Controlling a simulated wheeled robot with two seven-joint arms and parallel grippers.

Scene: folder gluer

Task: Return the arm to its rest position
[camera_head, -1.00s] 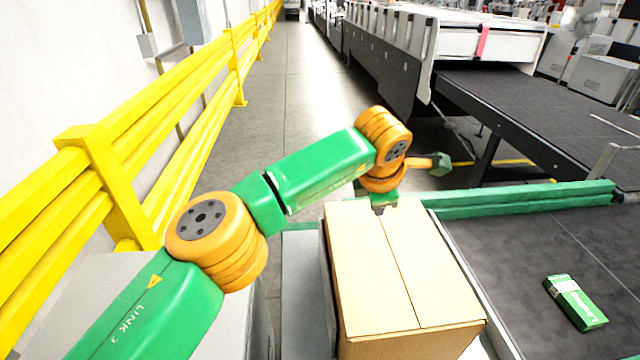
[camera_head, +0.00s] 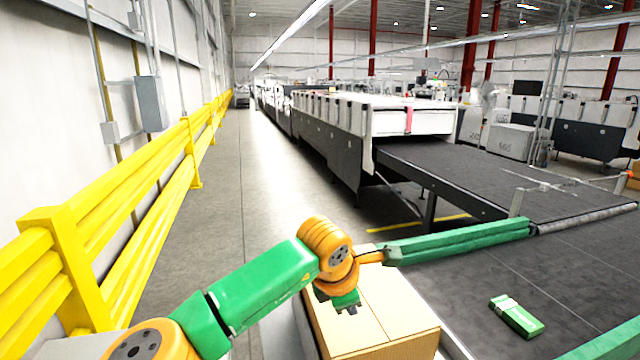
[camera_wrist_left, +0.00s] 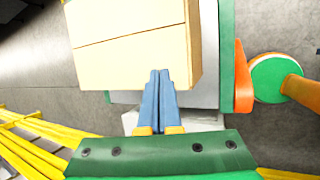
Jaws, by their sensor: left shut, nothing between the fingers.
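My left arm comes in from the lower left in the head view, bent at its orange joints. Its gripper (camera_head: 351,309) points down over the far part of a closed cardboard box (camera_head: 400,315). In the left wrist view, the two blue fingers (camera_wrist_left: 159,74) are together with nothing between them. The same box (camera_wrist_left: 135,45) lies beyond the fingertips there. I cannot tell the height of the fingertips above the box top. My right gripper is not in view.
A yellow guard rail (camera_head: 60,255) runs along the left. A dark conveyor (camera_head: 470,180) and a green bar (camera_head: 460,242) lie to the right. A small green carton (camera_head: 517,317) lies on the dark belt surface at the lower right. The grey aisle floor (camera_head: 220,210) is clear.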

